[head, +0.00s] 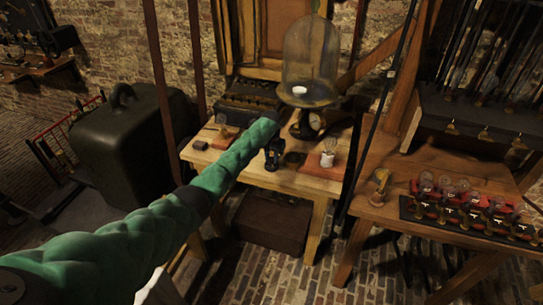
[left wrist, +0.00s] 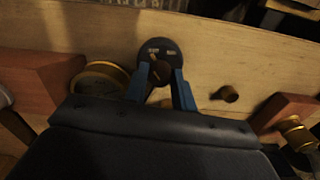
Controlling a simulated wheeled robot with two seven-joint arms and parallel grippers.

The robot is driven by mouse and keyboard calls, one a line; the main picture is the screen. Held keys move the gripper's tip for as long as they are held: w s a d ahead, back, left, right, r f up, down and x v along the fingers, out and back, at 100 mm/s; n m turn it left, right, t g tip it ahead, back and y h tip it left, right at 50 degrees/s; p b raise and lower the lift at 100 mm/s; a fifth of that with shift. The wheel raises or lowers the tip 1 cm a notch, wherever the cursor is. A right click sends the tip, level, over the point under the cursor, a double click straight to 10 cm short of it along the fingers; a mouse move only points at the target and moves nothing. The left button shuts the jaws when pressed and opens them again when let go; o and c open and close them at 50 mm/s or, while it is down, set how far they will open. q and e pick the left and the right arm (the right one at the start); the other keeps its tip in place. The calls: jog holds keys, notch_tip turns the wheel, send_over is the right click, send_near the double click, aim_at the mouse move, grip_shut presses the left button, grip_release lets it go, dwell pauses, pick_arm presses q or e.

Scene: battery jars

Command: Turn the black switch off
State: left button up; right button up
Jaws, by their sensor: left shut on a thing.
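The black switch (left wrist: 160,47) is a round dark disc on the pale wooden table, with a small dark knob at its centre. In the left wrist view it lies straight ahead, between my blue fingers. My left gripper (left wrist: 161,73) is shut on the switch's knob. In the head view my green left arm reaches across to the table, and the dark left gripper (head: 272,158) points down at its front part. The switch cannot be told apart from the gripper there. My right gripper is not in view.
On the wooden table (head: 290,180) a glass bell jar (head: 311,55) stands behind the gripper. A glass item on a reddish block (head: 318,170) is to the right. A second table (head: 385,210) holds a rack of jars (head: 470,215).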

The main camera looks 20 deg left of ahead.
aim_at(271, 158)
pick_arm(q)
jog(key=shift+r+n, duration=0.1)
jog(key=shift+n, duration=0.6)
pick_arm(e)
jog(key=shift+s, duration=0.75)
pick_arm(q)
jog(key=shift+w, duration=0.1)
jog(key=o, duration=1)
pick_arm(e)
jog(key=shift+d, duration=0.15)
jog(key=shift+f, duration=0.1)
pick_arm(q)
jog(key=shift+r, duration=0.3)
notch_tip(271, 158, up, 6)
jog(key=b, duration=0.2)
jog(key=shift+f+b, duration=0.1)
jog(key=shift+b, duration=0.2)
jog(key=shift+r, duration=0.65)
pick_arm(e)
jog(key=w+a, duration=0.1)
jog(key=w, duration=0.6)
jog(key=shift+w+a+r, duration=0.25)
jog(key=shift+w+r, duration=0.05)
